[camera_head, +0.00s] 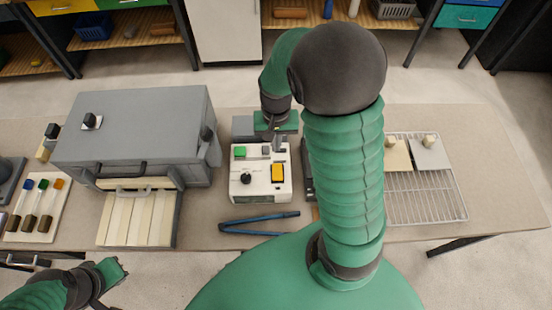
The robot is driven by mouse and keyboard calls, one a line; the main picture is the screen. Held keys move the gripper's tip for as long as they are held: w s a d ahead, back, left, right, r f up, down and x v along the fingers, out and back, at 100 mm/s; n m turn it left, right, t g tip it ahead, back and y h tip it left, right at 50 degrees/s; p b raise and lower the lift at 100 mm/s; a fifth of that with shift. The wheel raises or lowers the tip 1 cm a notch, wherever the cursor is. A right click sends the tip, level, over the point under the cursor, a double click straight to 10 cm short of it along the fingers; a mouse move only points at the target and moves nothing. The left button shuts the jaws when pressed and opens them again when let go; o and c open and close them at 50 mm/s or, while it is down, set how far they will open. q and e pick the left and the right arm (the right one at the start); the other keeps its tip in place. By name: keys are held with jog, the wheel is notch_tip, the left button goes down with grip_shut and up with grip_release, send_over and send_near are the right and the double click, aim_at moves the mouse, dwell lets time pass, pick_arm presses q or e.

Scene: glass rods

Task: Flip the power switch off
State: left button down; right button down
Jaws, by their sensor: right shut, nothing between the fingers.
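A white control box (262,195) stands on the table in the middle of the head view. Its top carries a yellow switch (278,173), a black knob (246,179), a green button (240,152) and a grey one. I cannot tell which way the yellow switch is set. My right gripper (277,143) points down over the far right part of the box, just beyond the yellow switch. It is shut and empty, and I cannot tell whether it touches the box. My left gripper (115,272) is at the lower left, off the table's front edge; its fingers are unclear.
A grey furnace-like box (135,125) with a slatted tray stands left of the control box. Blue tongs (259,222) lie in front of it. A wire rack (430,200) with two plates is at the right. A tray of colored-tipped tools (55,215) lies far left.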

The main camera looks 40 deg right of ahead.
notch_tip(320, 180, down, 10)
jog(key=shift+d+p, duration=0.15)
jog(key=shift+p, duration=0.2)
jog(key=shift+r+p, duration=0.75)
jog(key=shift+r, duration=0.15)
jog(key=shift+r, duration=0.15)
notch_tip(320, 180, up, 5)
jog(key=p, duration=0.5)
notch_tip(320, 180, up, 7)
jog(key=b, duration=0.3)
send_over(277, 165)
jog(key=w+d, duration=0.1)
jog(key=w, duration=0.1)
jog(key=shift+d+r, duration=0.15)
jog(key=shift+r, duration=0.55)
jog(key=shift+f, duration=0.1)
